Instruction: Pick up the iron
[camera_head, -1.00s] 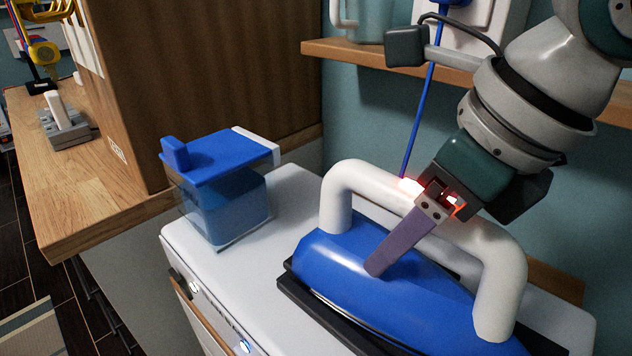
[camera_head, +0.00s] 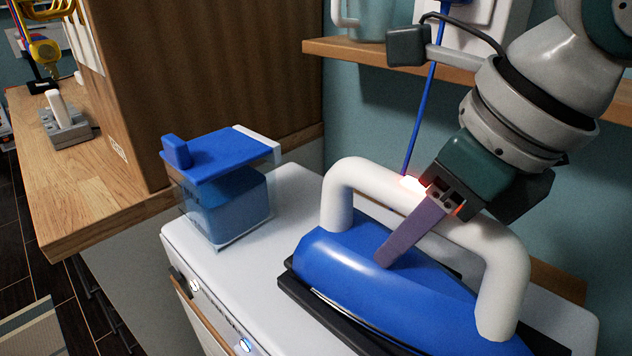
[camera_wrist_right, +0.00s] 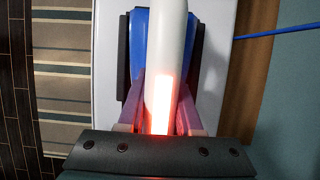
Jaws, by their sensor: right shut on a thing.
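A blue iron (camera_head: 375,275) with a thick white handle (camera_head: 345,185) is over a dark base (camera_head: 310,300) on top of the white machine. I cannot tell whether the iron still touches that base. My right gripper (camera_head: 395,255) reaches down from the upper right and is shut on the handle. In the right wrist view the handle (camera_wrist_right: 167,60) runs between the two purple fingers of the gripper (camera_wrist_right: 160,105), with the blue body (camera_wrist_right: 139,50) below. The far finger is hidden by the handle in the head view. My left gripper is not in view.
A clear container with a blue lid (camera_head: 215,155) stands left of the iron on the white machine (camera_head: 285,200). A wooden shelf (camera_head: 350,52) and a blue cord (camera_head: 420,110) are behind. A wooden counter (camera_head: 80,190) is at left.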

